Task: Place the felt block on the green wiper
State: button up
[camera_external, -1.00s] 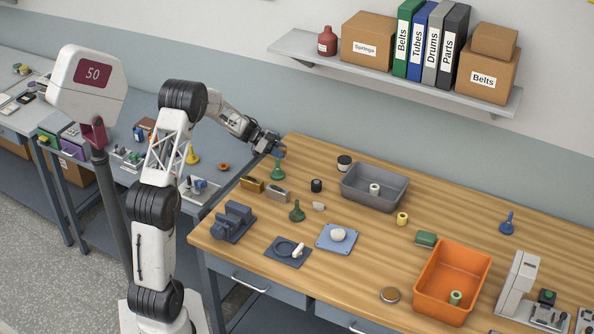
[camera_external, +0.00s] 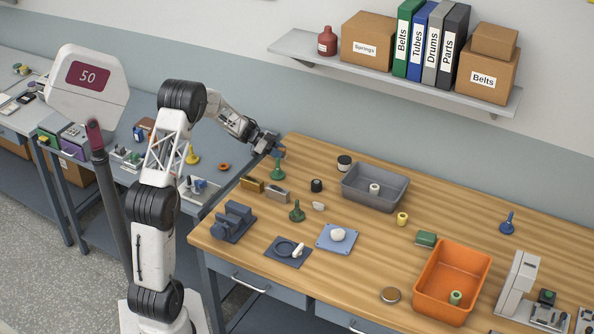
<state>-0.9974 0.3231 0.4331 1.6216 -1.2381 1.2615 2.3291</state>
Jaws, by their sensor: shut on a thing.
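My gripper (camera_external: 279,152) is at the back left of the table, its fingers shut on the top of a green flared piece with a stem (camera_external: 278,171). That piece is upright; I cannot tell whether its foot touches the table. A green rectangular block (camera_external: 426,239), which may be the green wiper, lies right of the middle, well apart from my gripper. Two small blocks, one brownish yellow (camera_external: 251,184) and one grey (camera_external: 278,195), lie just in front of my gripper. I cannot tell which thing is the felt block.
A darker green flared piece (camera_external: 297,213) stands nearby. A grey tray (camera_external: 388,203) with a white spool is at the back. An orange bin (camera_external: 432,298) is at the right front. A blue plate (camera_external: 326,245) holds a white lump. The front middle is mostly clear.

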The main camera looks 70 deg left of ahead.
aim_at(280, 149)
jog(key=shift+r, duration=0.1)
jog(key=r, duration=0.9)
jog(key=shift+w+d+r, duration=0.15)
jog(key=shift+w+d, duration=0.1)
jog(key=shift+d, duration=0.1)
jog(key=w+d+m, duration=0.1)
jog(key=w+d, duration=0.7)
jog(key=d, duration=0.3)
jog(key=w+d, duration=0.8)
jog(key=d, duration=0.3)
jog(key=w+d+m+g+h, duration=0.1)
jog(key=w+d, duration=0.3)
jog(key=d, duration=1.5)
jog(key=w+d+g+h, duration=0.1)
jog(key=w+d, duration=0.2)
jog(key=d, duration=1.5)
notch_tip(280, 149, down, 5)
jog(key=shift+f, duration=0.1)
jog(key=shift+w, duration=0.2)
